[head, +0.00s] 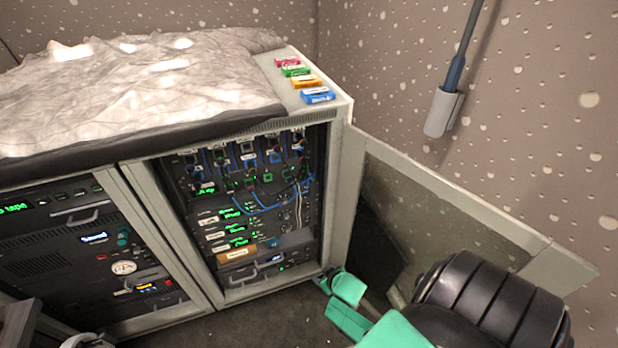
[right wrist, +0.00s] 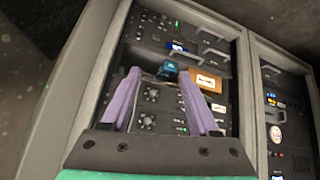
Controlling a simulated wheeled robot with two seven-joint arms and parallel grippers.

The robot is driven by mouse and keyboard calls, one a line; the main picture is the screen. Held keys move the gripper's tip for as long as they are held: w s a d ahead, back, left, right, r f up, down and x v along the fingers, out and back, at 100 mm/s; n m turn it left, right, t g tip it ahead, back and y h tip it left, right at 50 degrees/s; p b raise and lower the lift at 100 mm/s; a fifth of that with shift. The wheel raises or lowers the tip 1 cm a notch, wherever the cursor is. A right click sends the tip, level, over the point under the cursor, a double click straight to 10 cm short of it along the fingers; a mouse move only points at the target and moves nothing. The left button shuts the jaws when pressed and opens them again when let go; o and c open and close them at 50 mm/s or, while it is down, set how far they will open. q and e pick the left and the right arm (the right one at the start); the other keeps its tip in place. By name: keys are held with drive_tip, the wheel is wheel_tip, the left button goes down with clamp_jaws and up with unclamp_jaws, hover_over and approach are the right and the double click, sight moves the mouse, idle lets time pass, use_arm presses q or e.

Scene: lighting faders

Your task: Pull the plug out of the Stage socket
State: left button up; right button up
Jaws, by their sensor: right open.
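The right bay of the rack holds a patch panel (head: 235,175) with a row of dark sockets and plugs along its top. Blue cables (head: 262,208) hang in loops from it. Small green-lit labels show there, but they are too small to read, so I cannot tell which socket is Stage. My right gripper (head: 328,283) is low in front of the bay's right edge, below and apart from the plugs. In the right wrist view its two purple fingers (right wrist: 160,82) are spread with nothing between them, facing the rack. My left gripper is not clearly seen.
An open door (head: 440,205) stands to the right of the bay, close to my right arm. Coloured blocks (head: 305,82) and a crumpled grey cover (head: 130,85) lie on top. A left bay (head: 85,255) holds more equipment. The space before the plugs looks clear.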

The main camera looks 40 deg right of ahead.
drive_tip(key=w+d+r+m+t+h+b, duration=0.1)
drive_tip(key=w+d+r+t, duration=0.25)
drive_tip(key=w+r, duration=0.7)
drive_tip(key=m+t+h+b, duration=0.1)
drive_tip(key=m+t+h, duration=0.1)
drive_tip(key=t, duration=0.2)
approach(305, 161)
drive_tip(key=w, duration=0.1)
drive_tip(key=b+x, duration=0.4)
drive_tip(key=x, duration=0.4)
drive_tip(key=shift+w+d+f+b, duration=0.15)
drive_tip(key=shift+f+b, duration=0.05)
drive_tip(key=shift+b, duration=0.15)
drive_tip(key=shift+w+d, duration=0.1)
drive_tip(key=shift+w, duration=0.25)
clamp_jaws()
